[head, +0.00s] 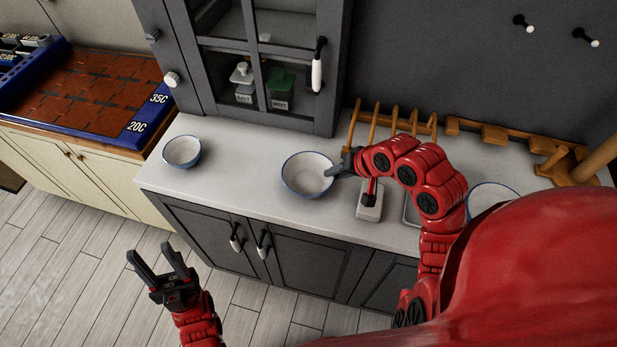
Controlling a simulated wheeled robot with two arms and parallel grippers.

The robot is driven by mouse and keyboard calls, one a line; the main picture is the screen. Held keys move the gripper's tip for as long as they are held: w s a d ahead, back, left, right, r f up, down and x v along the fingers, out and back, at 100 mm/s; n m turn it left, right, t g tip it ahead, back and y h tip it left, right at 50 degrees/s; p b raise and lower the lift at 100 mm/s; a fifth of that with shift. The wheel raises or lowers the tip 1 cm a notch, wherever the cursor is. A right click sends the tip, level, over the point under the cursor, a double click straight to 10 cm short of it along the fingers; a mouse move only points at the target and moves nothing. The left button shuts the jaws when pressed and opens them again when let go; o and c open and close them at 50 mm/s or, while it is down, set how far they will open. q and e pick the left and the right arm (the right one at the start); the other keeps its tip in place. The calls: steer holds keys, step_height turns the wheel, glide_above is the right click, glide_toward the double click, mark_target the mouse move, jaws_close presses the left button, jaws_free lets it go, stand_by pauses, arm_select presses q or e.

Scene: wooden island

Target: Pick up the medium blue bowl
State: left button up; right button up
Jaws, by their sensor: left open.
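The medium bowl (305,170), white inside with a blue rim, stands upright on the white counter (235,190) near the middle of the head view. My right gripper (341,169) is at the bowl's right rim, with its dark fingertips at or over the edge. I cannot tell whether it grips the rim. My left gripper (155,258) is open and empty, low in front of the cabinets, away from the bowl. A smaller bowl (182,150) with a blue rim stands to the left. A third bowl (490,194) is at the right, partly hidden by my arm.
A wooden rack (395,118) stands at the back of the counter. A glass-door cabinet (265,55) with salt and mint jars is behind the bowls. A small pale object (369,213) lies under my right arm. The counter between the two left bowls is clear.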

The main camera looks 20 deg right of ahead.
mark_target(309, 179)
steer(key=shift+p+x, duration=0.35)
steer(key=shift+x, duration=1.45)
steer(key=shift+s+d, duration=0.1)
steer(key=shift+c, duration=0.2)
jaws_close()
steer(key=shift+f, duration=0.1)
